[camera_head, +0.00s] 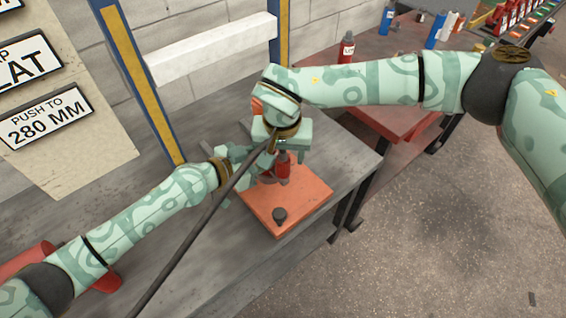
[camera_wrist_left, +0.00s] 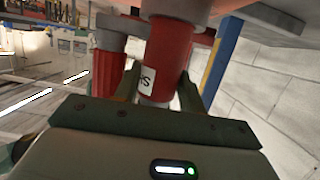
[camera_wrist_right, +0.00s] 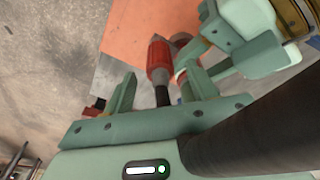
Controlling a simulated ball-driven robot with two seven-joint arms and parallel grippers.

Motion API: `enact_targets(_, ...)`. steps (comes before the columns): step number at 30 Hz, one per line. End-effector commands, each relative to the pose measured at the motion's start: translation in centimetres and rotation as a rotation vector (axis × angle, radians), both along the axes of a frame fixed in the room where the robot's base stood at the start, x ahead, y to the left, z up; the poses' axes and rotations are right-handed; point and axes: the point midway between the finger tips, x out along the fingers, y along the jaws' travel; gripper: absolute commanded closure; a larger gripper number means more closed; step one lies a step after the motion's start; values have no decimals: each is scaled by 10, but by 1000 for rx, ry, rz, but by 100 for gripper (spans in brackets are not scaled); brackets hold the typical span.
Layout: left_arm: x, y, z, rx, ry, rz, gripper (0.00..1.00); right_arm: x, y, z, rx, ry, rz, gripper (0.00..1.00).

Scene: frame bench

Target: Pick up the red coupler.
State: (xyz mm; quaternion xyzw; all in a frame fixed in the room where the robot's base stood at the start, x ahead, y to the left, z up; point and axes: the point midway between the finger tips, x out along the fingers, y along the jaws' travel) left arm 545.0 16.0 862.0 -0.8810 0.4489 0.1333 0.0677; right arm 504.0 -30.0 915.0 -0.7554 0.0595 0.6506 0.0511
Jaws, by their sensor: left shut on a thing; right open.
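A red ribbed piece with a dark stem (camera_wrist_right: 158,60), which looks like the red coupler, is above the orange plate; red also shows in the head view (camera_head: 283,170). My right gripper (camera_head: 281,154) points down over it. In the right wrist view its fingers are apart, with the stem between them and no clear contact. My left gripper (camera_head: 256,166) reaches in from the left. In the left wrist view it is shut on a red cylinder with a white label (camera_wrist_left: 170,55). A second, ribbed red cylinder (camera_wrist_left: 107,75) is beside it. The contact spots are partly hidden.
A black hose (camera_head: 205,220) crosses close to both grippers. A red side table (camera_head: 395,118) with bottles stands behind. A red container (camera_head: 105,277) is at lower left.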

Motion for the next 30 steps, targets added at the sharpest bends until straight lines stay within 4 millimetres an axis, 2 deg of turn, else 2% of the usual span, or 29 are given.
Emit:
enact_targets(6, 0, 1, -1, 3, 2, 1, 100, 1, 0, -1, 1, -1, 0, 43)
enact_targets(8, 0, 1, -1, 3, 2, 1, 100, 0, 0, -1, 1, -1, 0, 57)
enact_targets(12, 0, 1, -1, 3, 2, 1, 100, 0, 0, -1, 0, -1, 0, 96)
enact_targets(22, 0, 1, -1, 3, 2, 1, 100, 1, 0, 5, 2, -2, 0, 96)
enact_targets(26, 0, 1, -1, 4, 1, 1, 100, 2, 1, 28, 2, -7, 0, 96)
enact_targets(30, 0, 1, -1, 4, 2, 0, 100, 2, 0, 60, 2, -7, 1, 96)
